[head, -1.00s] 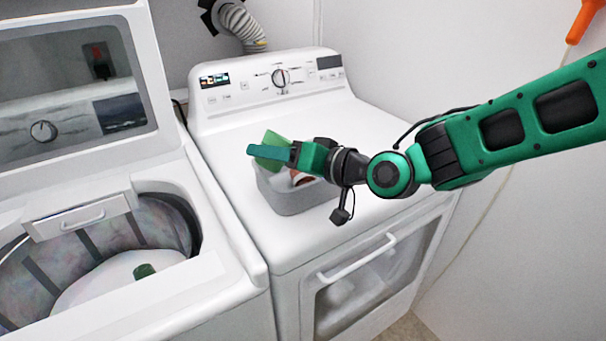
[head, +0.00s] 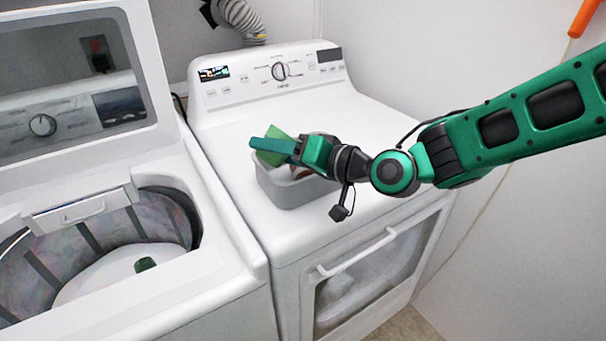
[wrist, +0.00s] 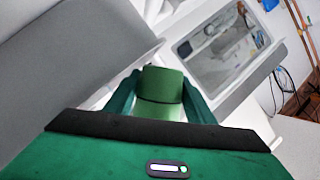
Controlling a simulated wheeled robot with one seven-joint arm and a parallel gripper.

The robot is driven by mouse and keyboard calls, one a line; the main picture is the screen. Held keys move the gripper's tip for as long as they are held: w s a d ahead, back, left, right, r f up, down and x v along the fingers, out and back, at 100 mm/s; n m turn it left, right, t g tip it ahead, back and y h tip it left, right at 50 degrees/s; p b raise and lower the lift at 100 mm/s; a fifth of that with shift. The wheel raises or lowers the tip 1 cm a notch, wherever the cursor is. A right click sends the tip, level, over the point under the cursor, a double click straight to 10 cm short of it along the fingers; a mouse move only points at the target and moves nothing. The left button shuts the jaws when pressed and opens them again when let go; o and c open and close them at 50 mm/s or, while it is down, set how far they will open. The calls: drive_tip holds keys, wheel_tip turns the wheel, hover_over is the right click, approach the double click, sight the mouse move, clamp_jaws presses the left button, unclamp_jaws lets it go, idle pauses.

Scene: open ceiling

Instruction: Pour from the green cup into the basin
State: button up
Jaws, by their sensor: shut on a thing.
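The green cup (head: 268,159) is held tilted over the grey basin (head: 290,194), which sits on top of the right-hand white machine. My gripper (head: 280,146) is shut on the cup, and its near finger hides the cup's middle. In the wrist view the cup (wrist: 160,84) sits between my two fingers. Whether anything is flowing from the cup cannot be seen. Something reddish lies inside the basin, mostly hidden by my gripper.
The washer (head: 232,262) at left has its lid (head: 140,40) raised and its drum open, with a small dark green object (head: 145,264) inside. The control panel (head: 262,78) rises behind the basin. The machine top around the basin is clear.

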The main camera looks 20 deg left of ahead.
sight(281, 135)
drive_tip(key=shift+w+d+r+m+y, duration=0.1)
drive_tip(key=shift+r+m+y, duration=0.4)
drive_tip(key=shift+m, duration=0.55)
drive_tip(key=shift+w+d+r+m+y, duration=0.1)
drive_tip(key=shift+r+m+y, duration=0.2)
drive_tip(key=shift+r+m, duration=0.55)
idle(2.0)
drive_tip(key=shift+w+d+r+m+y, duration=0.1)
drive_tip(key=shift+w+d+m+y, duration=0.25)
drive_tip(key=shift+w+m, duration=0.45)
idle(0.6)
drive_tip(key=shift+d+r+m+y, duration=0.15)
drive_tip(key=shift+r+m+y, duration=0.1)
drive_tip(key=shift+r+m, duration=0.85)
idle(0.4)
